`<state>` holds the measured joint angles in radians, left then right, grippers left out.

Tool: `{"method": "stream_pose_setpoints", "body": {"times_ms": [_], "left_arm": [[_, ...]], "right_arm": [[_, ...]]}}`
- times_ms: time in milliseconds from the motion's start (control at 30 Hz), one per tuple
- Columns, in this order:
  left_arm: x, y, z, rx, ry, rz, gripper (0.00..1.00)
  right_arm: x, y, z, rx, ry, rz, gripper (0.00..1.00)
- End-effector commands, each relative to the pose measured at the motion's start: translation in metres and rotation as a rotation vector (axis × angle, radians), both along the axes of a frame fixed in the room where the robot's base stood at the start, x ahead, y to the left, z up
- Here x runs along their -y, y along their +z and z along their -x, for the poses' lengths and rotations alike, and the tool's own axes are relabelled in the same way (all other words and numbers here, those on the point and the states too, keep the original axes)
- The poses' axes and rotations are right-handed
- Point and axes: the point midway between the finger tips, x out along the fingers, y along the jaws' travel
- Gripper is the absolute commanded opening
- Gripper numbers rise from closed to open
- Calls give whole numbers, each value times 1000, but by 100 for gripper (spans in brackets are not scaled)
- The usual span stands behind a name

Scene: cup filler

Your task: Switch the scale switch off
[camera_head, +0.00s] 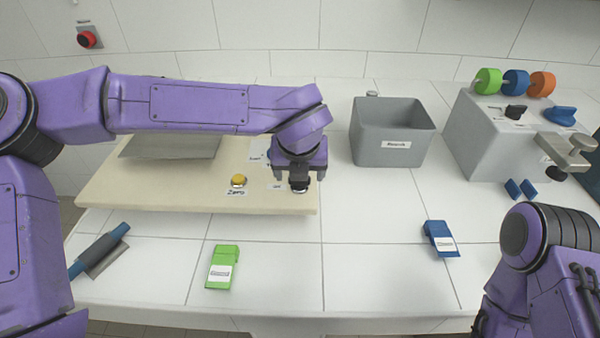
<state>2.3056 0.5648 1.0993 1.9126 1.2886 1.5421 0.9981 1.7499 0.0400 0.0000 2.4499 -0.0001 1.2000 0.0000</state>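The scale is a flat beige board (150,189) with a grey metal plate (171,146) at its back. A yellow button (238,181) with a label sits near its front edge. My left gripper (299,186) points down over the board's right front corner, beside a small label. The switch is mostly hidden under the gripper; a small dark part with a light rim shows at the fingertips. I cannot tell whether the fingers touch it or are open. A bit of blue shows behind my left wrist. My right arm is at the lower right, with its gripper out of view.
A grey bin (392,135) stands right of the board. A grey machine (500,135) with coloured knobs and a tap is further right. A green packet (222,268), a blue packet (440,239) and a blue-handled scraper (100,250) lie in front. A red button (87,39) is on the wall.

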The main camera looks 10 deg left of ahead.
Motion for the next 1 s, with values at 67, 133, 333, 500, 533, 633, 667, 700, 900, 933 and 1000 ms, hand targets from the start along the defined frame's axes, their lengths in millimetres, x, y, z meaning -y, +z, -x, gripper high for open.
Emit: {"method": "stream_pose_setpoints", "body": {"times_ms": [67,133,333,500,533,633,667,700,900,933,1000], "left_arm": [[2,17,6,6,1,2,77],[3,34,13,7,1,2,77],[6,71,28,4,2,1,77],[7,83,34,0,1,1,77],[8,84,34,0,1,0,77],[8,84,34,0,1,0,77],[8,84,34,0,1,0,77],[8,84,34,0,1,0,77],[7,83,34,0,1,0,77],[7,83,34,1,1,0,77],[7,83,34,1,3,1,77]], "right_arm": [[0,-3,0,0,0,0,43],[0,-5,0,0,0,0,43],[0,-8,0,0,0,0,43],[0,-8,0,0,0,0,43],[0,-8,0,0,0,0,43],[0,-8,0,0,0,0,43],[0,-8,0,0,0,0,43],[0,-8,0,0,0,0,43],[0,-8,0,0,0,0,43],[0,-8,0,0,0,0,43],[0,-8,0,0,0,0,43]]}}
